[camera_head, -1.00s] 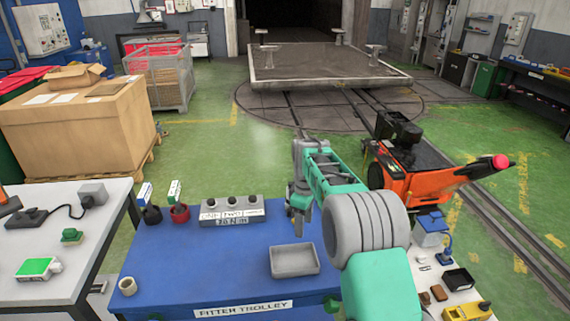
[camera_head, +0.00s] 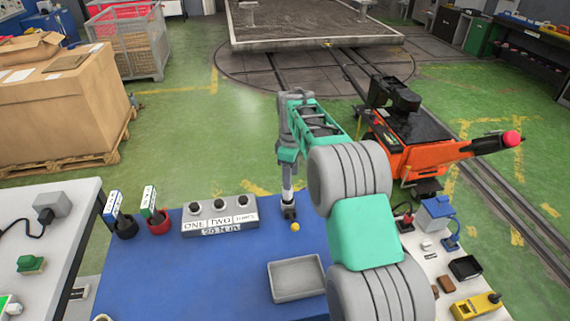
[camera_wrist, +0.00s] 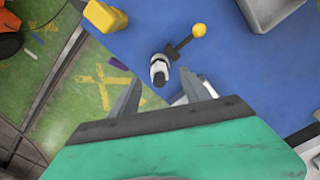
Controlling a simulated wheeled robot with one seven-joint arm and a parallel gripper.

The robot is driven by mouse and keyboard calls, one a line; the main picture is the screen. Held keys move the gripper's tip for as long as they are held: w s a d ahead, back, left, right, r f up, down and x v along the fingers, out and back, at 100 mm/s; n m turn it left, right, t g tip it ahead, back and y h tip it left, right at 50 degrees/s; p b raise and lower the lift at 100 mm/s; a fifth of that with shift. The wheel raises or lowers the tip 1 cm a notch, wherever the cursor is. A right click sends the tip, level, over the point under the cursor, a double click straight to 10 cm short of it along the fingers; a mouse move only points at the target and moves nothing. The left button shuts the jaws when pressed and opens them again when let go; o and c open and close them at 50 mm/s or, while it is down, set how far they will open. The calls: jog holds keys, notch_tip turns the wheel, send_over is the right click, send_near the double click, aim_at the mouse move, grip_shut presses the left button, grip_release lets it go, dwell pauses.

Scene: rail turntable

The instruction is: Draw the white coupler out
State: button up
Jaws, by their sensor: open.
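A small white coupler (camera_wrist: 158,66) with dark ends shows in the wrist view over the blue trolley top. A dark lever with a yellow ball knob (camera_wrist: 198,31) extends beside it; the knob also shows in the head view (camera_head: 295,226). My gripper (camera_wrist: 161,77) is open, with its two fingers apart on either side of the coupler in the picture. I cannot tell whether either finger touches it. In the head view my gripper (camera_head: 288,194) points down at the back right of the trolley top, and the coupler is hard to separate from it.
A grey tray (camera_head: 297,279) lies in front. A yellow block (camera_wrist: 104,16) shows in the wrist view. The left trolley top is mostly clear.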

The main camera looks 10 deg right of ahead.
aim_at(288, 195)
jog(key=shift+w, duration=0.25)
jog(key=shift+f, duration=0.2)
notch_tip(288, 195, down, 7)
jog(key=shift+a+f+p, duration=0.1)
jog(key=shift+f+p, duration=0.1)
jog(key=shift+p, duration=0.85)
grip_shut()
jog(key=shift+r, duration=0.1)
